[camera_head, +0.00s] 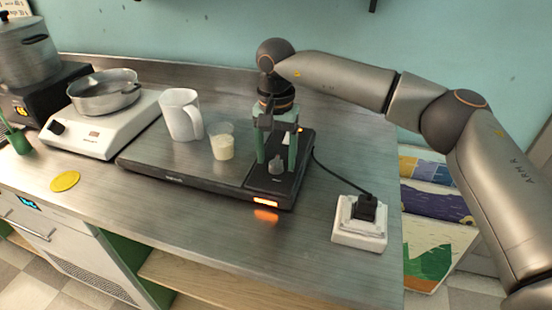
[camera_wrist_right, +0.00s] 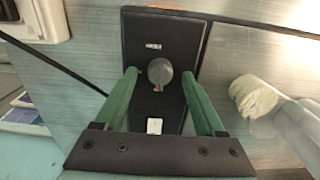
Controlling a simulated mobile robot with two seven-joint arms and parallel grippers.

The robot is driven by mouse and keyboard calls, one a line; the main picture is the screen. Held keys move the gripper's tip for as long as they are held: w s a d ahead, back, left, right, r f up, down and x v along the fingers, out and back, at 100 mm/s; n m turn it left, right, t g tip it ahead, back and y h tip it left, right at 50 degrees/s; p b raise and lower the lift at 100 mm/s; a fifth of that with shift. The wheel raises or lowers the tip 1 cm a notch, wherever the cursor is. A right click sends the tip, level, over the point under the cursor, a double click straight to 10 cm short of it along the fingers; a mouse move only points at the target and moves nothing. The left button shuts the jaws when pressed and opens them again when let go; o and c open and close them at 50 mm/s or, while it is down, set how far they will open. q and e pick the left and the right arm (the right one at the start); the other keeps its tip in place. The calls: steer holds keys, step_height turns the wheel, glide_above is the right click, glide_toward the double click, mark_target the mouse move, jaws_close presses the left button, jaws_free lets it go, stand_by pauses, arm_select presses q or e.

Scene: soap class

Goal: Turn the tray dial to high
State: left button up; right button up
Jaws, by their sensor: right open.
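The black warming tray (camera_head: 190,176) lies on the steel counter, with a control panel (camera_head: 284,189) at its right end. A small grey dial (camera_head: 277,166) stands on that panel; it also shows in the right wrist view (camera_wrist_right: 160,72). My right gripper (camera_head: 276,160) points down over the panel, open, with its green fingers on either side of the dial and a gap on both sides. The fingers also show in the right wrist view (camera_wrist_right: 159,76). I cannot read the dial's setting. My left gripper is not in view.
A white mug (camera_head: 182,115) and a small glass of pale contents (camera_head: 222,146) stand on the tray, left of my gripper. A plug in a white socket box (camera_head: 360,236) sits to the right. A scale with a pan (camera_head: 104,92) stands left. An orange light (camera_head: 265,203) glows in front.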

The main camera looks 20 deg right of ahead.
steer(key=shift+f, duration=0.45)
steer(key=shift+c, duration=0.3)
jaws_close()
